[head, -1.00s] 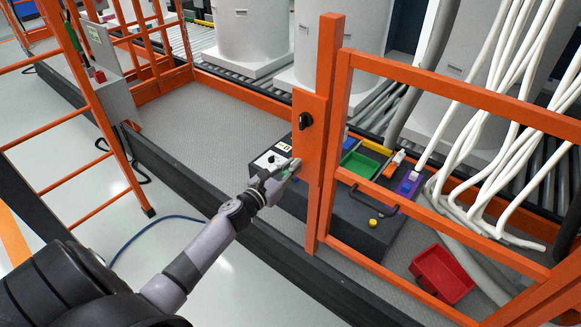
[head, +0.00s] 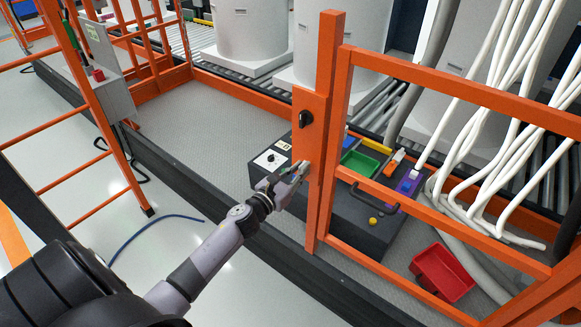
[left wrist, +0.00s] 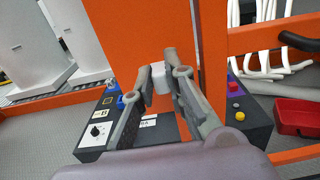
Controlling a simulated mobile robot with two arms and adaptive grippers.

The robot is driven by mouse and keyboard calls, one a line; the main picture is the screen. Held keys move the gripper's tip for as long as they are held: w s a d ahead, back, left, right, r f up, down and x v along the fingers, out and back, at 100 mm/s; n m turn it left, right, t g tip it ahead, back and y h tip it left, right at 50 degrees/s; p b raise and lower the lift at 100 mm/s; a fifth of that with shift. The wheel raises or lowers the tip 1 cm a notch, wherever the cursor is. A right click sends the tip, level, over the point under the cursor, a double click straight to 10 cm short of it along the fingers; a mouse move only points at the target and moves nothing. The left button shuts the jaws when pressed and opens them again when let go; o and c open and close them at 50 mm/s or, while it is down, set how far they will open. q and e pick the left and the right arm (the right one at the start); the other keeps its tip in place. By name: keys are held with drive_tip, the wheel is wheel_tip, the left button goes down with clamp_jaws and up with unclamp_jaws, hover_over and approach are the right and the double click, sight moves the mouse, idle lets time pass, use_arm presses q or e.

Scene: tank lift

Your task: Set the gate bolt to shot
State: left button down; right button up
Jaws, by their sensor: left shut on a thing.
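The orange gate post carries an orange plate (head: 309,100) with a black knob (head: 306,119) on it. Below the knob, my left gripper (head: 299,172) reaches the plate. In the left wrist view my left gripper (left wrist: 164,74) is shut on a small pale grey block (left wrist: 160,80) against the orange plate, apparently the gate bolt's handle. The fingers stand on either side of it. The fingers hide much of the block, and I cannot tell the bolt's position. My right gripper is in neither view.
Behind the post stands a dark box (head: 355,215) with a dial, a yellow button and a green tray (head: 359,165). A red bin (head: 441,273) lies right. Orange rails (head: 440,80) extend right. White hoses (head: 500,110) hang behind them. Open floor is left.

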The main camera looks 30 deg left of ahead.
use_arm(q)
drive_tip(key=shift+d, duration=1.1)
drive_tip(key=shift+s, duration=0.1)
drive_tip(key=c, duration=1.6)
unclamp_jaws()
drive_tip(key=shift+d, duration=0.1)
drive_tip(key=shift+s, duration=0.15)
drive_tip(key=s+a, duration=0.1)
drive_tip(key=s, duration=1)
drive_tip(key=shift+s, duration=0.3)
